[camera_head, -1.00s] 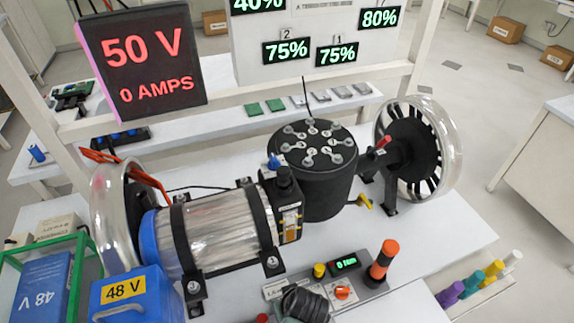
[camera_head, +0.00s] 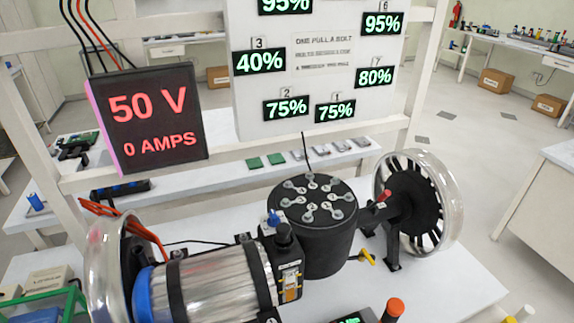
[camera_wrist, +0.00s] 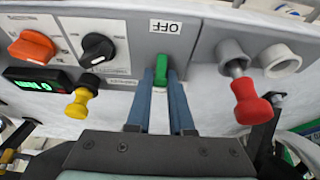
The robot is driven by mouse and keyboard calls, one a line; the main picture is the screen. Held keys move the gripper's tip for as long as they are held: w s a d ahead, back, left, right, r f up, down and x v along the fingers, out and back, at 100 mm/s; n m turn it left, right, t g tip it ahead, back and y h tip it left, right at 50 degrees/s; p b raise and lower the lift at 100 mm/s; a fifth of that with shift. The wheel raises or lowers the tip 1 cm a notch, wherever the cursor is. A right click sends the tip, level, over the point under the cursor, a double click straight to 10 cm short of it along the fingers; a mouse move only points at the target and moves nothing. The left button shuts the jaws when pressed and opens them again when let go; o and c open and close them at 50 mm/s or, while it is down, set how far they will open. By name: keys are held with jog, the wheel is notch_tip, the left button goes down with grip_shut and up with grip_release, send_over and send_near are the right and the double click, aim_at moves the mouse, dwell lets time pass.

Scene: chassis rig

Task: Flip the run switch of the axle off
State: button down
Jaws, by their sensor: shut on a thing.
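In the wrist view, the run switch is a small green lever (camera_wrist: 162,70) on a grey panel (camera_wrist: 203,60). A white label reading OFF (camera_wrist: 166,26), upside down in the picture, sits just above it. My gripper (camera_wrist: 162,78) is shut on the green lever, with one blue finger on each side of it. My gripper does not show in the head view. There, the axle rig has a spoked wheel (camera_head: 425,200) at the right, a black drum (camera_head: 325,240) with several bolts on top, and a silver motor (camera_head: 215,284).
Around the switch in the wrist view are an orange knob (camera_wrist: 34,46), a black knob (camera_wrist: 97,48), a yellow knob (camera_wrist: 80,100) and a red handle (camera_wrist: 250,100). A display (camera_head: 152,120) reads 50 V and 0 AMPS. The white table is clear right of the rig.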

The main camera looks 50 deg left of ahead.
jog(key=shift+d, duration=0.1)
jog(key=y+b, duration=0.1)
jog(key=t+y+b, duration=0.1)
jog(key=b, duration=0.1)
jog(key=shift+s+d+f+y, duration=0.2)
jog(key=shift+d+y, duration=0.1)
jog(key=shift+d, duration=0.1)
jog(key=y+b, duration=0.1)
jog(key=b, duration=0.1)
jog(key=t+y+b, duration=0.1)
jog(key=b, duration=0.1)
jog(key=shift+s+d+f+b, duration=0.15)
jog(key=shift+d+b, duration=0.2)
jog(key=y+b, duration=0.1)
jog(key=b, duration=0.2)
jog(key=t+y+b, duration=0.1)
jog(key=b, duration=0.2)
jog(key=d+y+b, duration=0.1)
jog(key=b, duration=0.2)
jog(key=shift+s+t+y, duration=0.2)
jog(key=shift+t+y, duration=0.1)
jog(key=y+b, duration=0.1)
jog(key=b, duration=0.2)
jog(key=shift+d, duration=0.1)
jog(key=shift+s+r+t+b, duration=0.1)
jog(key=shift+r+t+b, duration=0.2)
jog(key=shift+b, duration=0.1)
jog(key=c, duration=0.8)
grip_release()
